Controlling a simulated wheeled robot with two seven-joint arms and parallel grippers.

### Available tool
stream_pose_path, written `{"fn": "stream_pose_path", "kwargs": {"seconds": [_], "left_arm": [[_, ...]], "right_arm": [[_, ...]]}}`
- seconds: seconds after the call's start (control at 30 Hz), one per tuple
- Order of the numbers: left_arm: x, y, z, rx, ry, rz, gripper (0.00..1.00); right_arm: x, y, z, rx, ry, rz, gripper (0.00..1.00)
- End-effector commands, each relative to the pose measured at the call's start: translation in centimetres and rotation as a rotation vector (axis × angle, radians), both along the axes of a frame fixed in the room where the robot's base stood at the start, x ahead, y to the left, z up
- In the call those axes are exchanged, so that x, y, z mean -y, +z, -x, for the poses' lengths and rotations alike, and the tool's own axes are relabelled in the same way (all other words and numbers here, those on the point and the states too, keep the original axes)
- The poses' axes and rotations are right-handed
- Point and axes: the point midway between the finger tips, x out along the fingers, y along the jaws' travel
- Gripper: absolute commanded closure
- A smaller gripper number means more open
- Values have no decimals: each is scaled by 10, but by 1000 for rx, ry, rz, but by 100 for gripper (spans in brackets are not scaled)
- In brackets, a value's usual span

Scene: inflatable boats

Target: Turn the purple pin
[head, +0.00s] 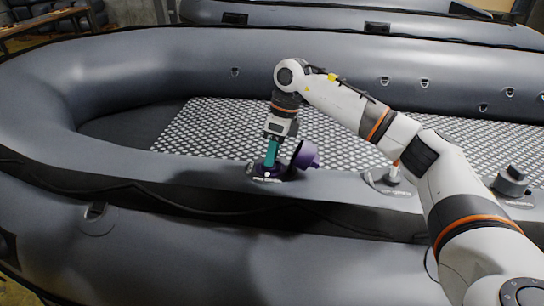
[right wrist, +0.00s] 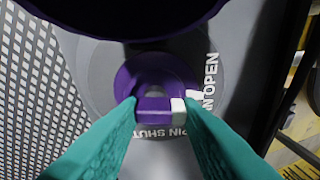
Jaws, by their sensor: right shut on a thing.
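The purple pin (right wrist: 156,112) stands in a purple ring-shaped valve on the near tube of the grey inflatable boat. In the right wrist view, lettering reading "PIN SHUT" and "PIN OPEN" surrounds it, and a white mark sits at its right side. My right gripper (head: 268,166) points down onto this valve, and its teal fingers (right wrist: 160,118) are shut on the pin from both sides. A purple cap (head: 305,155) hangs open to the right of the fingers and also fills the top of the right wrist view (right wrist: 130,12). My left gripper is not in view.
The grey inflatable boat (head: 130,75) has a patterned floor (head: 200,125) behind the valve. Other valves sit further right along the same tube, one with a dark cap (head: 511,180). Another boat (head: 330,18) lies behind.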

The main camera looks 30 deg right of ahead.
Motion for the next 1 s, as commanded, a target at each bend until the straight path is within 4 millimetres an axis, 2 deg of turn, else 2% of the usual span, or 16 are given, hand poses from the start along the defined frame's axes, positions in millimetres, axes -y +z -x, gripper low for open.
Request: {"fn": "stream_pose_path", "kwargs": {"seconds": [0.3,0.77,0.8,0.93,1.0], "left_arm": [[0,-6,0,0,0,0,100],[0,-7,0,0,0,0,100],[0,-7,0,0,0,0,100],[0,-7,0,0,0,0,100],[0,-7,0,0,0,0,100]], "right_arm": [[2,2,-1,16,92,-15,91],[2,3,-1,19,105,-17,91],[2,3,-1,19,105,-17,66],[1,2,-1,17,105,-17,46],[1,2,-1,17,105,-18,46]]}}
